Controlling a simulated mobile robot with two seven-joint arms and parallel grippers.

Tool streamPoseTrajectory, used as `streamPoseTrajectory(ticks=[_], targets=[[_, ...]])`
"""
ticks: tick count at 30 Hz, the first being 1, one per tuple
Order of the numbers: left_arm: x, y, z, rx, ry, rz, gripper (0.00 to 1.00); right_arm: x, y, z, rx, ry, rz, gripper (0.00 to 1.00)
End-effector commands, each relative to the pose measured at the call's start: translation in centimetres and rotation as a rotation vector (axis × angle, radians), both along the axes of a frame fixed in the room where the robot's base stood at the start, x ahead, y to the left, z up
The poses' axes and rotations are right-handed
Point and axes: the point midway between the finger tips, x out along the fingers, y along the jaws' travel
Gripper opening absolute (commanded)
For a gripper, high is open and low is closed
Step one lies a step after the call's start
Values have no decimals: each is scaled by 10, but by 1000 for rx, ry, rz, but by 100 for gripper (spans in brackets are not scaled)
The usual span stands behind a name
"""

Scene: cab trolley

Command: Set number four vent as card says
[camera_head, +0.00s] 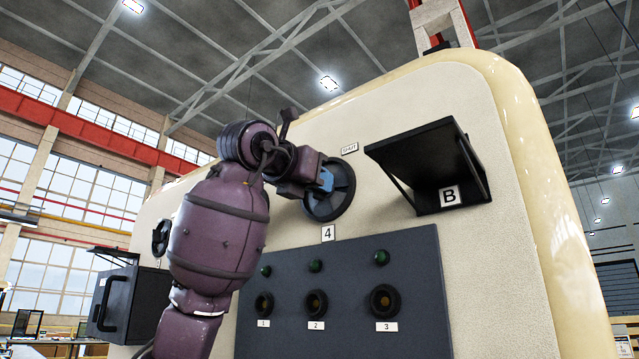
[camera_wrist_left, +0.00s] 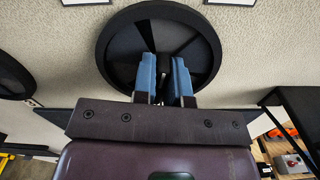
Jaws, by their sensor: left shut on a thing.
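The number four vent (camera_head: 345,198) is a round black disc on the cream cab wall, with a white "4" label (camera_head: 328,233) below it. A small white label (camera_head: 349,148) sits at its upper right; its word looks like "SHUT" but is hard to read. My left gripper (camera_head: 326,180) is at the vent, its blue fingers against the disc's face. In the left wrist view, the fingers (camera_wrist_left: 163,80) are shut on the vent's central dark knob, and dark and grey sectors show on the vent (camera_wrist_left: 116,50). The card's text is not visible. My right gripper is out of view.
A black open shelf (camera_head: 425,165) marked "B" juts out right of the vent. Below is a dark panel (camera_head: 415,285) with green lamps and sockets labelled 1 to 3. Another round vent (camera_head: 161,238) and a black box (camera_head: 118,305) are at the left.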

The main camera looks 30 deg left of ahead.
Motion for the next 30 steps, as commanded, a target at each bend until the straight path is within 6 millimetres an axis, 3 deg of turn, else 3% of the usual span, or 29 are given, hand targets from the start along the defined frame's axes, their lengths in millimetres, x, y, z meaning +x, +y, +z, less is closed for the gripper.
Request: streamPoseTrajectory(ticks=[18,30], targets=[[0,4,-1,-535,41,2,0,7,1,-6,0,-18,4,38],[0,5,0,-699,52,0,0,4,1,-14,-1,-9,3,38]])
